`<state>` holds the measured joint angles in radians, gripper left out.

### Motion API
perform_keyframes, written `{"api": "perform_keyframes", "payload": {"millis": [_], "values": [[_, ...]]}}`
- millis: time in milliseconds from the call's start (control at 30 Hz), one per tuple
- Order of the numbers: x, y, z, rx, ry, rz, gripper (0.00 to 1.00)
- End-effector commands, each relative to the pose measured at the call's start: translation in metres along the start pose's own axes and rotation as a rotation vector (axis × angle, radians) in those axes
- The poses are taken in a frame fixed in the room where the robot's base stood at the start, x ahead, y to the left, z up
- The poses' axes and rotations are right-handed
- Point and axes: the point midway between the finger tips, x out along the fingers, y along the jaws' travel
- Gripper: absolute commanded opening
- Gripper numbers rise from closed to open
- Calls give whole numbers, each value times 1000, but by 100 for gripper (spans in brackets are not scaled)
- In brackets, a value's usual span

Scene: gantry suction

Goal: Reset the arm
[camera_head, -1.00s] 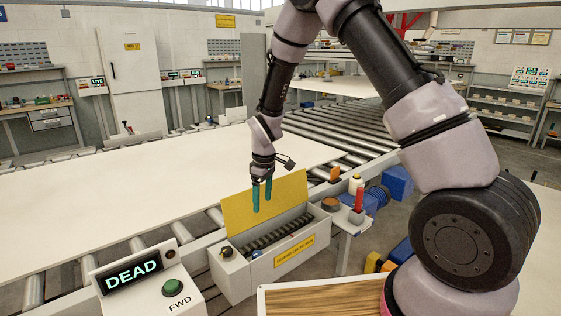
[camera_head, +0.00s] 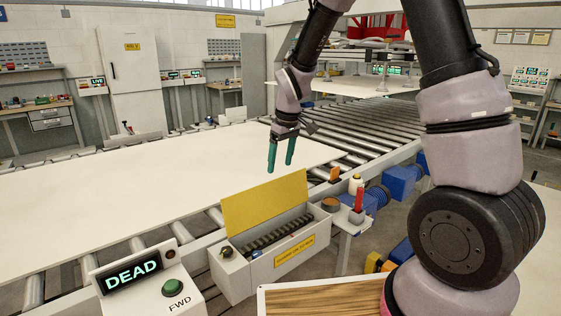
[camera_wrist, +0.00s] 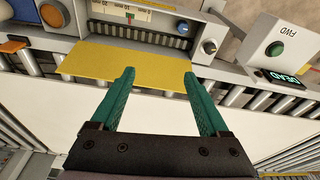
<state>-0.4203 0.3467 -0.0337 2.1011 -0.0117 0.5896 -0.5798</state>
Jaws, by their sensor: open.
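My gripper (camera_head: 280,157) has two green fingers that are apart, with nothing between them. In the head view it hangs in the air above the white sheet on the rollers, behind and above the open yellow lid (camera_head: 265,203) of a grey box (camera_head: 268,250). In the wrist view the green fingers (camera_wrist: 160,75) point toward the yellow lid (camera_wrist: 125,64), and the grey box (camera_wrist: 195,28) lies beyond it. My arm rises from the lower right of the head view and bends down to the gripper.
A panel with a DEAD sign (camera_head: 132,276) and a green FWD button (camera_head: 174,287) stands at the front left. A large white sheet (camera_head: 120,190) covers the rollers (camera_head: 370,130). A wood-topped surface (camera_head: 320,300) is at the front.

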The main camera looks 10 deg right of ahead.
Motion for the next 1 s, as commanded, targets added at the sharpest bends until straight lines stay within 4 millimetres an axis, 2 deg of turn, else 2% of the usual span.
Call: {"api": "perform_keyframes", "payload": {"millis": [233, 333, 467, 600, 700, 900, 1000], "values": [[-3, 1, 0, 5, 3, 1, 79], [-20, 6, 4, 46, 22, 5, 79], [-68, 18, 20, 163, 75, 15, 79], [-130, 27, 51, 334, 149, 25, 79], [-168, 30, 77, 455, 202, 29, 79], [-230, 23, 135, 689, 312, 32, 79], [-253, 15, 163, 798, 368, 31, 79]]}}
